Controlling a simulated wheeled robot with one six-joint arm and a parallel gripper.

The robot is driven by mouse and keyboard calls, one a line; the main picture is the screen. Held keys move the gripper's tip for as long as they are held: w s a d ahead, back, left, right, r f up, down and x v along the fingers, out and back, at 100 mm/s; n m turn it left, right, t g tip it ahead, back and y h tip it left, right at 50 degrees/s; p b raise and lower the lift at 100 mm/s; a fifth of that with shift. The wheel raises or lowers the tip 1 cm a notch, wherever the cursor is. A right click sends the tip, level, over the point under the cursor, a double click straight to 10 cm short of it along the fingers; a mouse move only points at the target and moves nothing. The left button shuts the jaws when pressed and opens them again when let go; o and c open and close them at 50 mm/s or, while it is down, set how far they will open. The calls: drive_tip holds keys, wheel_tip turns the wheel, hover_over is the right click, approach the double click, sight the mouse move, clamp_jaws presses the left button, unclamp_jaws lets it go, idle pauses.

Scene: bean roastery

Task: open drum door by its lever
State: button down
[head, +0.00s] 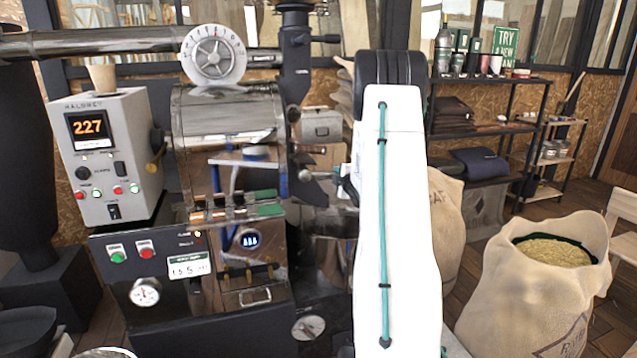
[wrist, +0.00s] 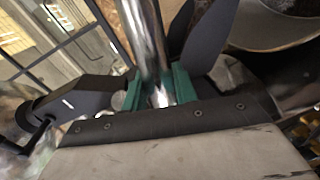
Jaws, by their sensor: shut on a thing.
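In the wrist view my gripper (wrist: 158,92) has its teal pads closed on either side of a shiny metal bar, which looks like the drum door lever (wrist: 146,38). The bar runs up from between the pads to the top edge. In the head view the roaster's steel drum (head: 228,125) lies left of my white arm. My arm hides the gripper and the lever there. I cannot make out the drum door or how far open it is.
The control box (head: 108,155) reading 227 stands left of the drum. A burlap sack of beans (head: 530,290) stands on the floor at right, with a black shelf rack (head: 485,125) behind. In the wrist view a riveted dark strip (wrist: 160,121) edges a scuffed pale surface.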

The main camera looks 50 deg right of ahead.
drive_tip(key=shift+r, duration=0.15)
idle(0.3)
drive_tip(key=c, duration=1.1)
unclamp_jaws()
drive_tip(key=v, duration=0.7)
drive_tip(key=shift+s+a, duration=0.25)
drive_tip(key=shift+s, duration=0.05)
